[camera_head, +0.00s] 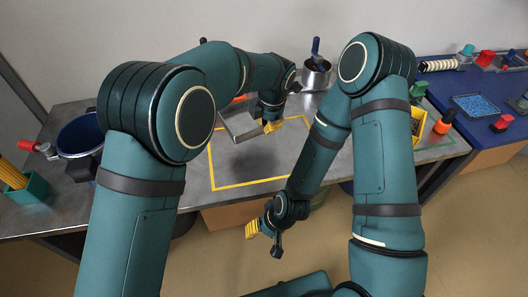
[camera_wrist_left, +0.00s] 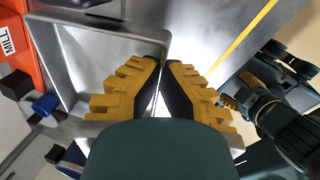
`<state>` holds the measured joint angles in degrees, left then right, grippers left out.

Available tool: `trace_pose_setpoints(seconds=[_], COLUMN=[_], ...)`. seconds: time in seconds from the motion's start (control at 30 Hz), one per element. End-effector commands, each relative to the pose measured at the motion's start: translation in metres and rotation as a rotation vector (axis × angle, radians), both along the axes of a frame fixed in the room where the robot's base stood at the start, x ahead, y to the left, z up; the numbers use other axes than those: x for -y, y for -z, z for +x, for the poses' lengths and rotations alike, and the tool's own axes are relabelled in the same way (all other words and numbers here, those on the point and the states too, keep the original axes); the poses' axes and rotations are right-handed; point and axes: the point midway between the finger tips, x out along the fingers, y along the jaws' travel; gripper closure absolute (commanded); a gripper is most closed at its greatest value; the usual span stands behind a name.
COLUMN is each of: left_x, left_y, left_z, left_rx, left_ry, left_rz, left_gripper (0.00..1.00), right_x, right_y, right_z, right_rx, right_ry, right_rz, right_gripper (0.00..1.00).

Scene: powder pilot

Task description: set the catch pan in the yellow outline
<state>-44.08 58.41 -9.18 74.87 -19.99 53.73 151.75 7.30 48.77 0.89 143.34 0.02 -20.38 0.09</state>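The catch pan is a shallow grey metal tray (camera_head: 228,127), seen beside my left gripper in the head view and at upper left in the left wrist view (camera_wrist_left: 105,55). My left gripper (camera_head: 272,127) has its yellow fingers closed on the pan's wall; the fingertips also show in the left wrist view (camera_wrist_left: 166,65). The pan hangs over the yellow outline (camera_head: 250,184), with a dark shadow on the table inside it. The far part of the outline is hidden by my arms. My right gripper (camera_head: 252,229) is in front of the table, its finger gap unclear.
An orange mill (camera_wrist_left: 25,40) stands close beside the pan. A metal pot (camera_head: 316,76) is behind. A blue bin (camera_head: 80,134) and a teal holder (camera_head: 27,189) with yellow rods are at left. A blue table (camera_head: 485,133) with small items is at right.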

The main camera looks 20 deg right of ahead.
Motion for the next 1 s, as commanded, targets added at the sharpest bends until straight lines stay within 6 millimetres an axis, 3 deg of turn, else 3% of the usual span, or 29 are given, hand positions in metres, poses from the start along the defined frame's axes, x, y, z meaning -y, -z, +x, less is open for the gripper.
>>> trace_pose_setpoints(seconds=[0.1,0.23,1.0], left_x=[0.022,0.031,0.032], left_y=[0.003,0.006,0.102], left_z=[-0.005,-0.008,-0.008], left_rx=[0.002,0.001,0.0], left_ry=[-0.066,-0.1,-0.107], left_rz=[0.003,0.006,0.005], left_gripper=[1.0,1.0,1.0], right_x=[0.0,0.0,0.0], right_y=[0.006,0.008,0.027], right_z=[-0.001,-0.001,0.003], right_rx=[-0.002,-0.001,0.008], right_ry=[-0.002,-0.003,0.0], right_rz=[0.0,0.0,-0.001], right_gripper=[0.48,0.48,0.48])
